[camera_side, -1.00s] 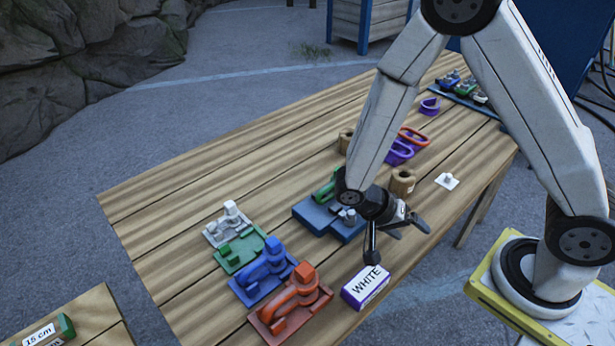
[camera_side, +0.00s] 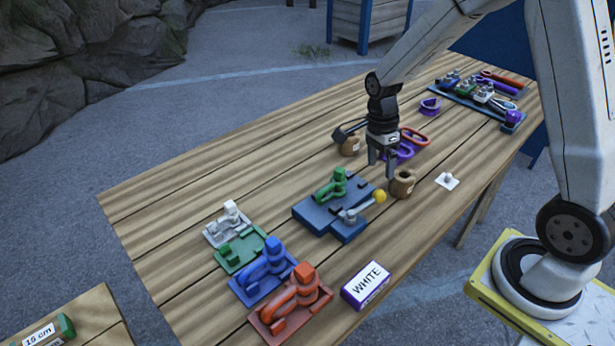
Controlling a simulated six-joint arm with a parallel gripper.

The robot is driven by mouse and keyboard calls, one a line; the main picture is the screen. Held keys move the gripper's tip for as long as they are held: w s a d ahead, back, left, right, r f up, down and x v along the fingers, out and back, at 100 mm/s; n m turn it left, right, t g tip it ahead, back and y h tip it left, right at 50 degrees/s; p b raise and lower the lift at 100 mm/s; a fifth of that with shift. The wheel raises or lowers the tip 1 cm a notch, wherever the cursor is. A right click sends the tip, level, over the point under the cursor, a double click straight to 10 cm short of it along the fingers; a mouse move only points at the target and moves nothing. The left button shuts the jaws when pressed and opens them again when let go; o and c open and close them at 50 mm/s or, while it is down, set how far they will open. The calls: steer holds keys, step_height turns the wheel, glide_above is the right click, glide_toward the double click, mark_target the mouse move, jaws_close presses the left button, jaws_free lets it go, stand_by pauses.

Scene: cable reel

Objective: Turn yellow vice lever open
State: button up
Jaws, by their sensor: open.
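The vice lever is a grey bar with a yellow ball knob (camera_side: 379,196). It is on the blue vice base (camera_side: 318,217), and the bar points up and right from its pivot. A green part (camera_side: 331,186) sits on the same base, close to the lever. My gripper (camera_side: 381,175) hangs pointing down just above and behind the yellow knob in the picture. Its fingers are apart with nothing visible between them. I cannot tell whether a finger touches the knob.
White, green, blue and red (camera_side: 291,303) fixtures stand in a row at the near left. A box marked WHITE (camera_side: 366,286) lies at the front edge. Brown rings (camera_side: 402,184) and purple and orange loops (camera_side: 414,136) are close to my gripper. The left tabletop is clear.

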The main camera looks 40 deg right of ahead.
mark_target(380, 190)
steer(key=shift+s+a+f, duration=0.1)
steer(key=shift+s+f, duration=0.15)
steer(key=shift+f, duration=1)
steer(key=shift+s+a+f, duration=0.1)
steer(key=shift+s+f, duration=0.15)
steer(key=shift+f, duration=1.05)
steer(key=shift+s+a+f, duration=0.1)
steer(key=shift+s+f, duration=0.15)
steer(key=shift+f, duration=1)
jaws_close()
